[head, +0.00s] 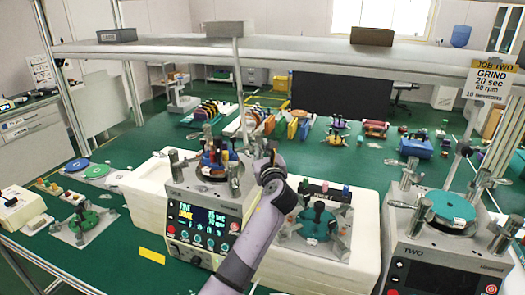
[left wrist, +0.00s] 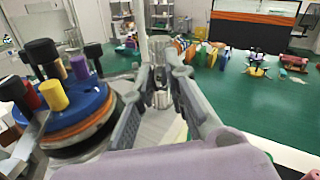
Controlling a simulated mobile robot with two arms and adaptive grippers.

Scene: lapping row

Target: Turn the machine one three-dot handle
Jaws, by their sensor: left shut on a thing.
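Machine one (head: 205,215) stands left of centre in the head view, with a lit display and a round blue plate on top carrying red, yellow, purple and black knobs. The blue plate (left wrist: 85,108) fills the left of the left wrist view. Grey metal handles stand around the plate; one is at its left (head: 180,163). My left gripper (head: 268,165) is at the right side of the machine top. In the left wrist view its fingers (left wrist: 155,92) are shut on a grey metal handle (left wrist: 161,98), largely hidden between them. I cannot make out dots on it. My right gripper is out of view.
Machine two (head: 440,235) stands at the right with a teal plate. A white block with a dark teal fixture (head: 318,222) stands between the machines. A shelf beam (head: 290,52) runs overhead on posts. Green table shows around a yellow label (head: 152,256).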

